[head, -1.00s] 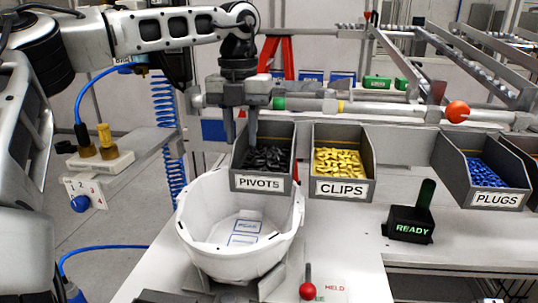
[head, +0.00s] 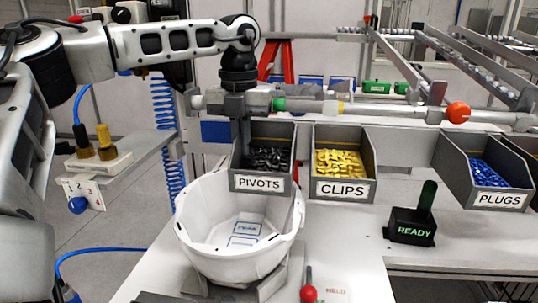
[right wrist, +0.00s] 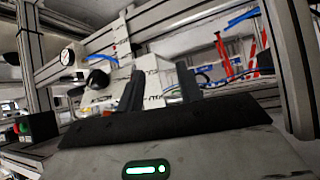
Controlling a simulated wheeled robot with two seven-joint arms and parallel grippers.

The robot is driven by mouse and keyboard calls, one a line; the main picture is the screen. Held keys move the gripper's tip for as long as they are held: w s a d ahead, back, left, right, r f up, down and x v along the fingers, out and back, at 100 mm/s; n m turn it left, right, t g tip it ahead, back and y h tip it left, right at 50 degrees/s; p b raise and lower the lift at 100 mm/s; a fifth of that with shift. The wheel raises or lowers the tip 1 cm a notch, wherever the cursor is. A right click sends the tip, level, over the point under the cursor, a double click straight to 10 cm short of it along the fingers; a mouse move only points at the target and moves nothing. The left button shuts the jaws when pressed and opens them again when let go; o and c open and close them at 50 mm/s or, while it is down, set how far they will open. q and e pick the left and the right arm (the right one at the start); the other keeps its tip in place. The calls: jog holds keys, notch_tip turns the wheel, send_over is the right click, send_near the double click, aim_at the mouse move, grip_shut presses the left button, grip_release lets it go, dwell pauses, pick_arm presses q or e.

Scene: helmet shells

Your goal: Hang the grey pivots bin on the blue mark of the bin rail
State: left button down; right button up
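The grey pivots bin (head: 287,150), labelled PIVOTS, holds dark parts and stands left of the clips bin, behind the white helmet shell (head: 195,225). My left gripper (head: 246,145) points down at the bin's left side, its fingers overlapping one another. Whether they grip the bin wall cannot be told. A horizontal rail (head: 390,111) with green and yellow bands runs behind the gripper; no blue mark can be made out on it. My right gripper (right wrist: 158,92) is open and empty in the right wrist view, and does not show in the head view.
The yellow clips bin (head: 370,165) and the blue plugs bin (head: 450,165) stand to the right. A black READY box (head: 410,228) and a red-knobbed lever (head: 308,293) are on the white bench (head: 350,240).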

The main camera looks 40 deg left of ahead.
aim_at(233, 150)
pick_arm(q)
jog(key=shift+r+p, duration=0.6)
jog(key=shift+r, duration=0.9)
jog(key=shift+s+d+b, duration=0.25)
jog(key=shift+s+b, duration=0.15)
jog(key=shift+s+d+b, duration=0.4)
jog(key=shift+s+b, duration=0.1)
jog(key=shift+s, duration=0.25)
jog(key=shift+s+d+b, duration=0.4)
jog(key=shift+s+b, duration=0.05)
jog(key=shift+s, duration=0.25)
jog(key=shift+s+d+b, duration=0.4)
jog(key=shift+s+b, duration=0.1)
jog(key=shift+s, duration=0.25)
jog(key=shift+s+d+f+b, duration=0.1)
jog(key=shift+s+d+b, duration=0.25)
jog(key=shift+s, duration=0.25)
jog(key=shift+s+d+f+b, duration=0.1)
jog(key=shift+s+d+b, duration=0.25)
jog(key=shift+s, duration=0.25)
jog(key=shift+s+d+b, duration=0.25)
jog(key=shift+s+b, duration=0.1)
jog(key=shift+s, duration=0.25)
jog(key=shift+r, duration=0.1)
